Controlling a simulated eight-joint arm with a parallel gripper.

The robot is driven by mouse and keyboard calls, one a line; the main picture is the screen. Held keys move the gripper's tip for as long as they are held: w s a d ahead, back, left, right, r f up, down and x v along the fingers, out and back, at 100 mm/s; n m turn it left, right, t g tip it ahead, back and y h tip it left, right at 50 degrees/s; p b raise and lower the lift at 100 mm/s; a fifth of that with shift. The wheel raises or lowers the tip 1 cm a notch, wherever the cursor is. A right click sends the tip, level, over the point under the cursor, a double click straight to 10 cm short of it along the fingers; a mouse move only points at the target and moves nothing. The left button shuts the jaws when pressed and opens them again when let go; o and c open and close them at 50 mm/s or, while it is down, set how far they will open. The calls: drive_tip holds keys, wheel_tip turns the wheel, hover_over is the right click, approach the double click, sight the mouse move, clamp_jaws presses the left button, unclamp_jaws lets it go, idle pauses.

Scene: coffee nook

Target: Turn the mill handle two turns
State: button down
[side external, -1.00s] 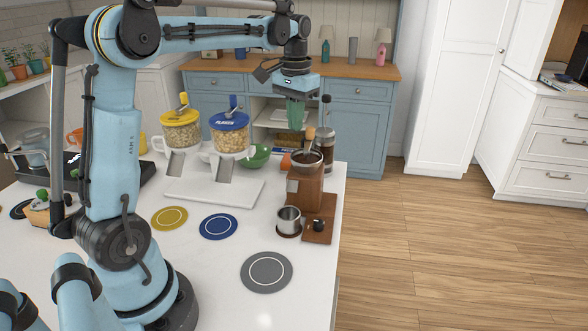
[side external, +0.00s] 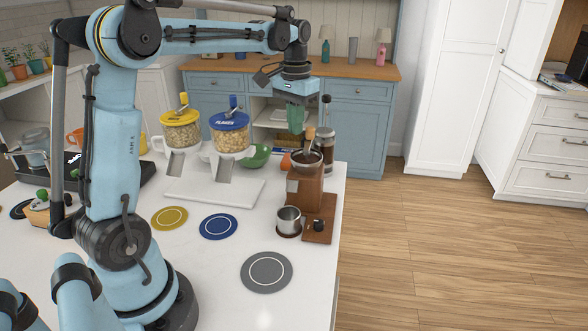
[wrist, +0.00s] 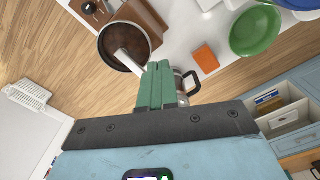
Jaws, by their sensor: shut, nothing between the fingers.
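The mill (side external: 305,188) is a brown wooden box with a dark round hopper on top. It stands on a wooden board at the right end of the white counter. Its handle (side external: 310,133) rises from the hopper with a light wooden grip. In the wrist view, the hopper (wrist: 109,55) is at upper left, and the pale handle (wrist: 127,60) reaches toward my fingertips. My gripper (side external: 296,132) points down with green fingers shut and empty, just above and beside the handle. The fingers (wrist: 155,66) partly cover the handle's end, so I cannot tell whether they touch.
A glass coffee press (side external: 326,150) stands close behind the mill. A green bowl (side external: 257,156) and two dispensers, yellow-lidded (side external: 181,132) and blue-lidded (side external: 230,137), stand to the left. The front counter near the grey mat (side external: 266,272) is clear.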

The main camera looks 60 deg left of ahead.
drive_tip(key=shift+f, duration=1.3)
